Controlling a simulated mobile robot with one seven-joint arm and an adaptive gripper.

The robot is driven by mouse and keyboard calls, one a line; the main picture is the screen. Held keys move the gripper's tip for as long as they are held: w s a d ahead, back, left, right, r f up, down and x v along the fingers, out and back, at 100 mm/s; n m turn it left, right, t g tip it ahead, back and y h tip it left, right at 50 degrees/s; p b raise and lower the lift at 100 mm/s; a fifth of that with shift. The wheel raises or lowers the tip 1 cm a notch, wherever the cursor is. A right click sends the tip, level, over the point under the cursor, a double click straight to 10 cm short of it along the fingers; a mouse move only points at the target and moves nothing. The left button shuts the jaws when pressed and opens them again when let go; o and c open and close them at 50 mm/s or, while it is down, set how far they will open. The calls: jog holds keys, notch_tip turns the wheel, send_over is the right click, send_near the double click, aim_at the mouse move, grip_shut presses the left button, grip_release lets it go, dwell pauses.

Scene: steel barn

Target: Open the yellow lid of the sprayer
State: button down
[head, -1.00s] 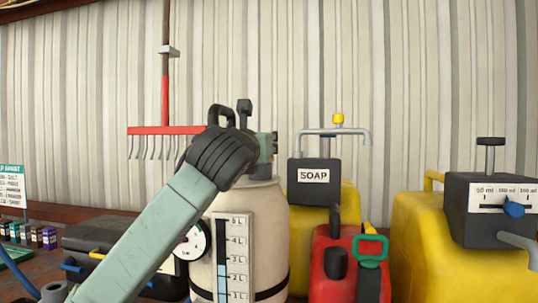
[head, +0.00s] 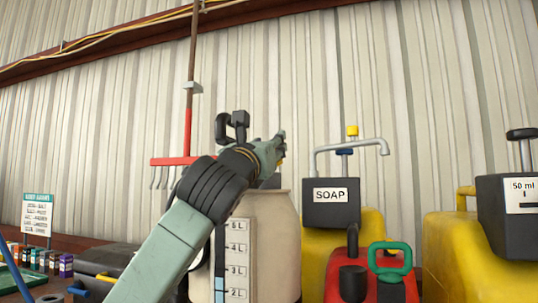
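The sprayer (head: 274,240) is a beige tank with a white litre scale on its front, standing upright in the middle of the head view. A black handle (head: 231,126) shows above it, behind my arm. My gripper (head: 281,142) is at the top of the sprayer, pointing right, in front of or over its neck. Only small light-green and dark parts of the gripper show, and whether it is open or holds anything is unclear. The yellow lid cannot be made out clearly; a tiny yellowish spot shows beside the gripper. My arm hides the sprayer's left side.
Right of the sprayer stand a yellow container with a SOAP box (head: 331,203) and tap, a red can (head: 334,280) with a green handle, and another yellow container (head: 450,245). A red rake (head: 172,161) hangs behind. A dark case (head: 108,257) lies at left.

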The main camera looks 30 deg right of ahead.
jog(key=c, duration=1)
grip_release()
jog(key=shift+a, duration=0.1)
jog(key=v, duration=1.2)
